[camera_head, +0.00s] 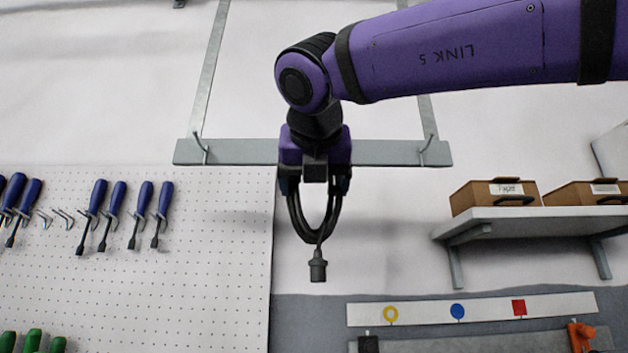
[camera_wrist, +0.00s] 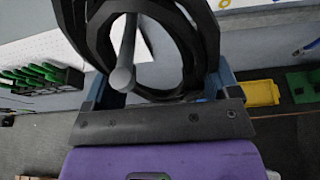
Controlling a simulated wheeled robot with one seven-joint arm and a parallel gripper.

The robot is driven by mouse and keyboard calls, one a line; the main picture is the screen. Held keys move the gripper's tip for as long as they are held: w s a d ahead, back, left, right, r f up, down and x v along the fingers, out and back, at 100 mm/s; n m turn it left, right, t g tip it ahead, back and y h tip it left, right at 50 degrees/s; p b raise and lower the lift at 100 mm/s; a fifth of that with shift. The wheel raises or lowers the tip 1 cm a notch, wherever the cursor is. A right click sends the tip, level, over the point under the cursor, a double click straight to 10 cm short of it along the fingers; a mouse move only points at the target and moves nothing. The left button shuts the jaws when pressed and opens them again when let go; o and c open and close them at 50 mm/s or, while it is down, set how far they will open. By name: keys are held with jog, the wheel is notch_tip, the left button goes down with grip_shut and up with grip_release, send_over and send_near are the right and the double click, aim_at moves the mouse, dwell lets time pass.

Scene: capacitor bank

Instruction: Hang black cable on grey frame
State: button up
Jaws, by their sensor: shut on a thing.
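The black cable (camera_head: 298,218) is a coil hanging upright below my gripper (camera_head: 315,182), with a dark plug (camera_head: 318,268) dangling under it. My gripper is shut on the top of the coil. The grey frame (camera_head: 385,152) is a wide crossbar on the wall with uprights; my gripper hides its middle. A hook shows near its left end (camera_head: 203,150) and another near its right end (camera_head: 429,148). In the wrist view the coil (camera_wrist: 207,38) fills the top, and a grey round-tipped rod (camera_wrist: 124,77) shows across its opening. I cannot tell whether this rod passes through the coil.
A white pegboard (camera_head: 200,270) with blue screwdrivers (camera_head: 90,215) is on the left. A shelf (camera_head: 490,213) with brown boxes (camera_head: 495,193) is on the right. Below is a white strip (camera_head: 425,312) with coloured marks. The wall between pegboard and shelf is clear.

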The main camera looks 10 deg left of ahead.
jog(key=shift+a+f, duration=0.1)
jog(key=shift+f, duration=0.2)
jog(key=o, duration=0.8)
jog(key=shift+w, duration=0.15)
jog(key=shift+r, duration=0.1)
jog(key=v, duration=1.1)
